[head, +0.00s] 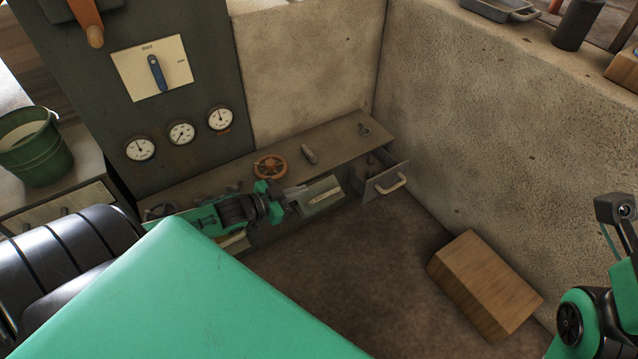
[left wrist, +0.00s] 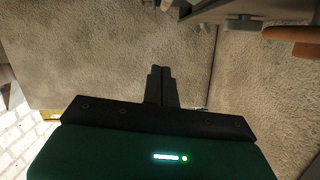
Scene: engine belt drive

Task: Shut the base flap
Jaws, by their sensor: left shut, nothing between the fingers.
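My left gripper (head: 297,191) is at the front edge of the low console (head: 335,138), beside a light-edged panel (head: 320,195) on its front. The panel may be the base flap; I cannot tell for sure, nor how far open it is. I cannot tell whether the gripper touches it. In the left wrist view the gripper's dark fingers (left wrist: 160,86) are together with nothing between them, against a tan wall. My left arm hides part of the console's front. My right arm shows at the right edge of the head view, but its gripper cannot be made out.
An orange handwheel (head: 270,167) sits on the console top. A wooden block (head: 484,285) lies on the floor by the right wall. A green bucket (head: 36,147) stands at the left.

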